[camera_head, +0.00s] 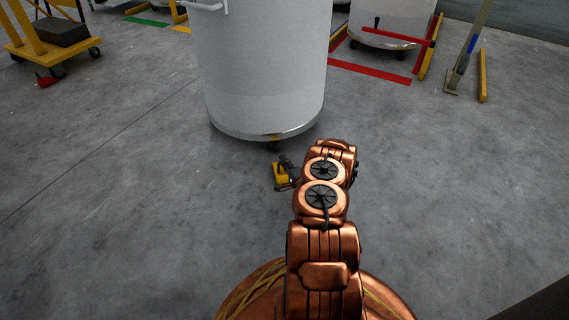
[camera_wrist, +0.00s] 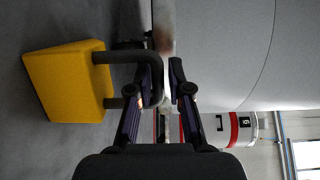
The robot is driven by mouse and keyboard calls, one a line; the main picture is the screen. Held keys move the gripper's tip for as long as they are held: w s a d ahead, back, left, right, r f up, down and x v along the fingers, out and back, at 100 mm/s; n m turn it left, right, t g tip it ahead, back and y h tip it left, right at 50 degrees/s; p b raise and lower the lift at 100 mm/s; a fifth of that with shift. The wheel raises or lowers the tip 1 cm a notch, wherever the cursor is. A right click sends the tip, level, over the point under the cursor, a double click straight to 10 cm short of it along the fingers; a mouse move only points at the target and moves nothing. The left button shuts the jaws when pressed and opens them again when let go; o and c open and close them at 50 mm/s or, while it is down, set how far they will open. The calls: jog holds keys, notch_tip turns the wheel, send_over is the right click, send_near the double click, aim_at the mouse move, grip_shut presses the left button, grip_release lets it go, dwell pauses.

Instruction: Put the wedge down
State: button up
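The wedge (camera_head: 281,175) is a yellow block with a dark looped handle. In the head view it is low at the floor, just in front of the big grey can. In the wrist view the yellow block (camera_wrist: 68,80) is at the left and its handle reaches between my fingers. My gripper (camera_wrist: 163,72) has its two fingers apart around the handle bar. A narrow gap shows between the bar and the right finger. In the head view my arm hides most of the gripper. Whether the wedge's underside touches the floor is not clear.
The grey can (camera_head: 262,75) stands on casters right behind the wedge. A yellow trolley (camera_head: 50,45) is at the far left. Another can (camera_head: 393,22) stands by red floor markings (camera_head: 370,71) at the back right. The floor at left and right is clear.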

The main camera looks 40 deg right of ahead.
jog(key=shift+o, duration=1.3)
